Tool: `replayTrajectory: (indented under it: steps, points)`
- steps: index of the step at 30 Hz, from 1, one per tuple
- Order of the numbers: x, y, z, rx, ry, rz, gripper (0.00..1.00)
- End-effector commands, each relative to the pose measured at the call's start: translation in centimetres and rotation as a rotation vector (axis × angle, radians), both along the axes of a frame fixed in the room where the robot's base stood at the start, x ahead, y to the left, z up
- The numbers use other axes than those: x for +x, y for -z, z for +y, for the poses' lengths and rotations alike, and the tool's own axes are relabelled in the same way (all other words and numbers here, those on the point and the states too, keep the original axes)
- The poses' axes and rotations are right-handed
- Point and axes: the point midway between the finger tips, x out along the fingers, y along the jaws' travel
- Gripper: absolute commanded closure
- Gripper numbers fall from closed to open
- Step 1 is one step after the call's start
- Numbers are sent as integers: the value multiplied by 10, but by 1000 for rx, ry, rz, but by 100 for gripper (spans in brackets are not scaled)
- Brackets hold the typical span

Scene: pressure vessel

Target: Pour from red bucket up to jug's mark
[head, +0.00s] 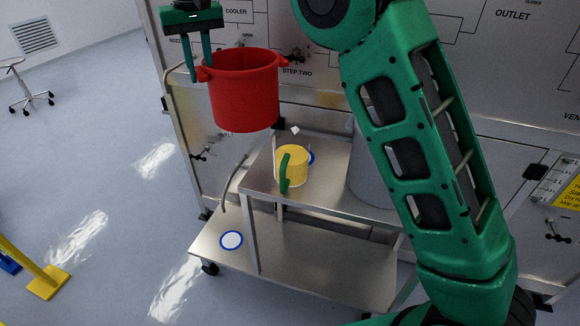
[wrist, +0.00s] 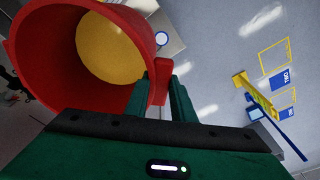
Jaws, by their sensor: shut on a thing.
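My gripper (head: 203,76) is shut on a side handle of the red bucket (head: 245,98) and holds it in the air, roughly upright. In the wrist view my gripper (wrist: 165,88) grips the bucket's handle (wrist: 161,78), and yellow contents (wrist: 108,46) show inside the red bucket (wrist: 38,62). The jug (head: 292,166) looks yellow and has a green handle (head: 285,172). It stands upright on the steel cart's upper shelf, below and to the right of the bucket, apart from it. I cannot make out the jug's mark.
The steel cart (head: 320,268) has a lower shelf with a blue-ringed white disc (head: 231,240). A grey cylinder (head: 362,172) stands right of the jug, partly behind my arm. A labelled steel panel (head: 300,50) rises behind. Floor at left is mostly clear, with a yellow stand (head: 48,285).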

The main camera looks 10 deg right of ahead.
Motion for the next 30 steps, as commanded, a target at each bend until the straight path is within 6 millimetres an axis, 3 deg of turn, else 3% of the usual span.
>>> replayTrajectory:
  steps: [7,18,30]
  points:
    - [1,-4,-1,3,1,-3,100]
    - [1,-29,-1,3,1,-2,100]
    - [1,-31,-1,3,1,-2,100]
